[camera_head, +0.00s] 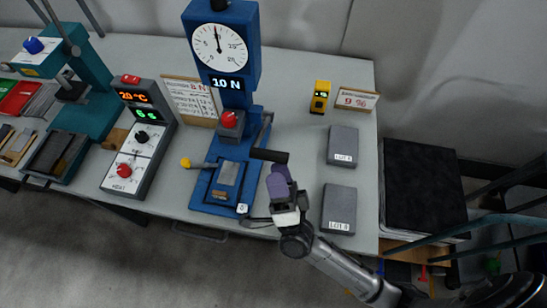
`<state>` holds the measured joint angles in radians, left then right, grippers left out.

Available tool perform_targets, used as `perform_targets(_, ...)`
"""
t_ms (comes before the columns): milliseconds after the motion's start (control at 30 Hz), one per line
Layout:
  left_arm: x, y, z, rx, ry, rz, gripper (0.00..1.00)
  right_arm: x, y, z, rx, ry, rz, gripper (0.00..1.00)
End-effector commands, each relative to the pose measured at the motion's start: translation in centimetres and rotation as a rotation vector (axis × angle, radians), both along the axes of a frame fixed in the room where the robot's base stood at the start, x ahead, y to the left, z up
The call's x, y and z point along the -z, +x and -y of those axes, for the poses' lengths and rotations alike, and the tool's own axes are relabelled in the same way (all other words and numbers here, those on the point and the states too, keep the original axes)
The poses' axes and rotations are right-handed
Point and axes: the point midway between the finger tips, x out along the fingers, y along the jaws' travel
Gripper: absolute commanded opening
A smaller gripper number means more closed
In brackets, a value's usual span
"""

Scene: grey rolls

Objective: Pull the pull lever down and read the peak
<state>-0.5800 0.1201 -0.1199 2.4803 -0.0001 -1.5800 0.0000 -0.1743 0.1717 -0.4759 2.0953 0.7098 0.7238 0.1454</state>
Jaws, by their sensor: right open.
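The blue tester (253,60) stands at the middle of the table. Its round dial (219,47) has the needle pointing straight up, and its display (227,83) reads 10 N. A grey block (229,173) lies on the tester's base under a red-topped head (230,122). My right gripper (279,180) is open, its purple fingers just below the black handle; I cannot tell whether they touch it. My left gripper is not in view.
A yellow-knobbed lever (186,162) sticks out left of the tester. Two grey lot blocks (342,144) (339,208) lie right of my gripper. A yellow meter (320,97) and a 9 % card (357,99) stand behind. A control box (139,145) and teal press (97,113) stand left.

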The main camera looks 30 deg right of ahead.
Motion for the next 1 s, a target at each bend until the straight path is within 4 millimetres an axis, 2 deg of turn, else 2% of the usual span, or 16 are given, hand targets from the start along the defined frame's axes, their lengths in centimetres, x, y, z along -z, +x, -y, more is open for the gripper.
perform_targets(200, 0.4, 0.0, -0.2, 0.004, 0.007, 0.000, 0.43, 3.3, -3.0, -0.3, -0.002, -0.002, -0.004, 0.50)
perform_targets(433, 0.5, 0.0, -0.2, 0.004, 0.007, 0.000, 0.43, 5.7, -5.2, -0.5, -0.002, -0.002, -0.004, 0.50)
perform_targets(700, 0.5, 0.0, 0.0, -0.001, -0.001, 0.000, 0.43, 6.7, -6.3, -0.6, -0.002, 0.001, -0.001, 0.50)
perform_targets(1000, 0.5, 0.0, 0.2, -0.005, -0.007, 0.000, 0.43, 6.7, -6.3, -0.6, -0.001, 0.000, 0.000, 0.50)
